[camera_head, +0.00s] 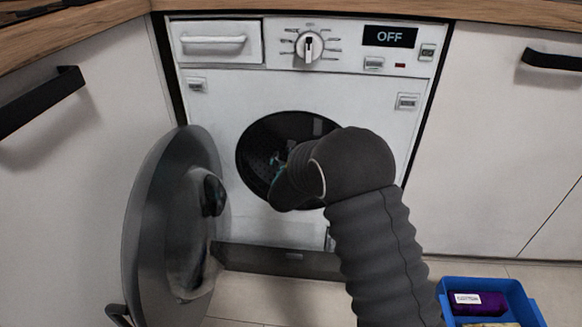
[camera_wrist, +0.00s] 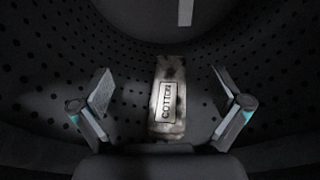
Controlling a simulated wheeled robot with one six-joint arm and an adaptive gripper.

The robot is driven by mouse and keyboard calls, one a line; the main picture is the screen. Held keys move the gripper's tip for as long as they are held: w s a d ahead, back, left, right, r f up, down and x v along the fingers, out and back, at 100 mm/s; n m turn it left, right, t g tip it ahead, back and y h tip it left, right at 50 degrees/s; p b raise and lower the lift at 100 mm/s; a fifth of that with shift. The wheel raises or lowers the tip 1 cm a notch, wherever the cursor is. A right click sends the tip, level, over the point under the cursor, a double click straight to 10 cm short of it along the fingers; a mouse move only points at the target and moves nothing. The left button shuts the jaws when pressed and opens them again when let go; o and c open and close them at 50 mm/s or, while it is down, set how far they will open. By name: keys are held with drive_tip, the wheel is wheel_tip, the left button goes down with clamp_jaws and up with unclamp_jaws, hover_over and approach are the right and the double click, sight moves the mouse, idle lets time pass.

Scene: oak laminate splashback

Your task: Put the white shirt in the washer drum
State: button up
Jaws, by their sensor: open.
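The washer drum (camera_head: 262,140) is open at the front, and my arm reaches into its mouth. In the wrist view its dark perforated wall (camera_wrist: 50,75) surrounds my gripper (camera_wrist: 161,88). A pale folded bundle labelled COTTON (camera_wrist: 168,126), which looks like the white shirt, lies on the drum floor. My gripper is open, with one finger on each side of the bundle and a visible gap at both sides. In the head view my arm hides the bundle and most of the gripper.
The round washer door (camera_head: 150,235) stands swung open at the left. A blue basket (camera_head: 530,312) on the floor at the lower right holds a purple item labelled COTTON (camera_head: 490,306) and a tan item, partly cut off. Cabinets flank the washer.

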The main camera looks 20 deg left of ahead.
drive_tip(key=v, duration=0.9)
